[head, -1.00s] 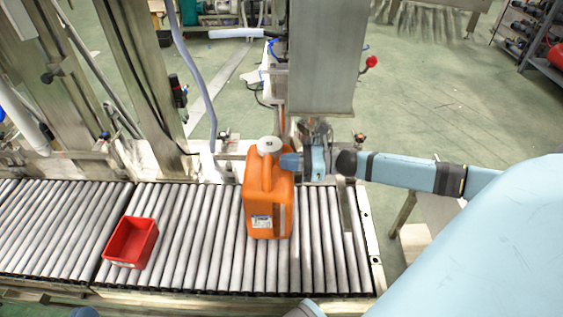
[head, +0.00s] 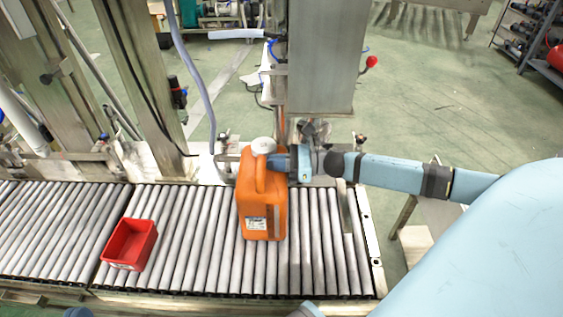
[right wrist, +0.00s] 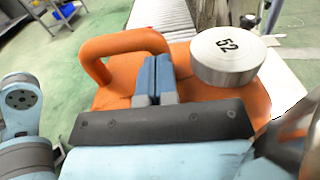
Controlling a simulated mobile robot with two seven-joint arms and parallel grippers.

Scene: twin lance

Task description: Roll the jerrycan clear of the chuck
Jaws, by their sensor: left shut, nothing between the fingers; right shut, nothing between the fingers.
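The orange jerrycan (head: 262,215) stands upright on the roller conveyor (head: 190,240), its label facing the front. A pale round cap (head: 263,146) is on its top; in the right wrist view the cap (right wrist: 227,55) reads 52. My right gripper (head: 272,161) reaches in from the right at the can's upper right side. In the right wrist view its two blue fingers are together over the orange top, beside the handle (right wrist: 95,62), which is not gripped. The fingers appear to touch the can. A metal column (head: 320,60) stands behind; I cannot clearly make out the chuck.
A red bin (head: 130,245) sits on the rollers to the left of the jerrycan, with bare rollers between them. A side rail (head: 370,235) bounds the conveyor's right end. Machine posts and a hose (head: 200,90) stand along the back.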

